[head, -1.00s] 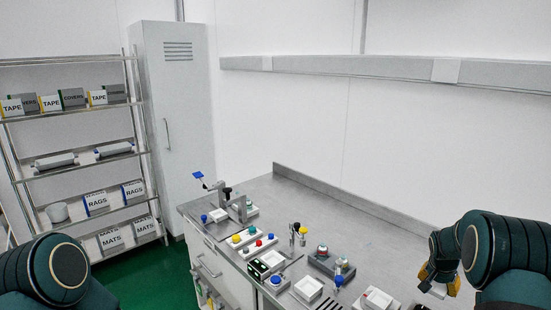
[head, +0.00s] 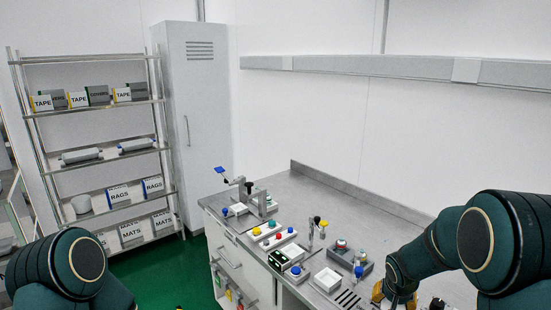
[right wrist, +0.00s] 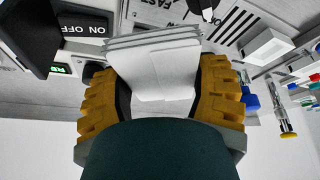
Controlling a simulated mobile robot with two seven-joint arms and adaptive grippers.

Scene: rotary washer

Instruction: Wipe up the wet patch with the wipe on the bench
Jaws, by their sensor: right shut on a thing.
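My right gripper (right wrist: 158,80) is shut on a folded white wipe (right wrist: 155,62), which sits between its yellow ribbed fingers in the right wrist view. In the head view this gripper (head: 379,294) hangs low over the front right part of the steel bench (head: 396,232), at the lower edge of the picture. The wipe is not clear there. I cannot make out a wet patch on the bench in either view. My left arm shows at the lower left of the head view, but its gripper is out of sight.
On the bench stand a clamp fixture (head: 262,203), a button box (head: 279,240), a green-and-white box (head: 284,261), a white tray (head: 328,280) and a grey box with a knob (head: 341,255). The right wrist view shows a panel marked ON OFF (right wrist: 85,29). The bench's back strip is clear.

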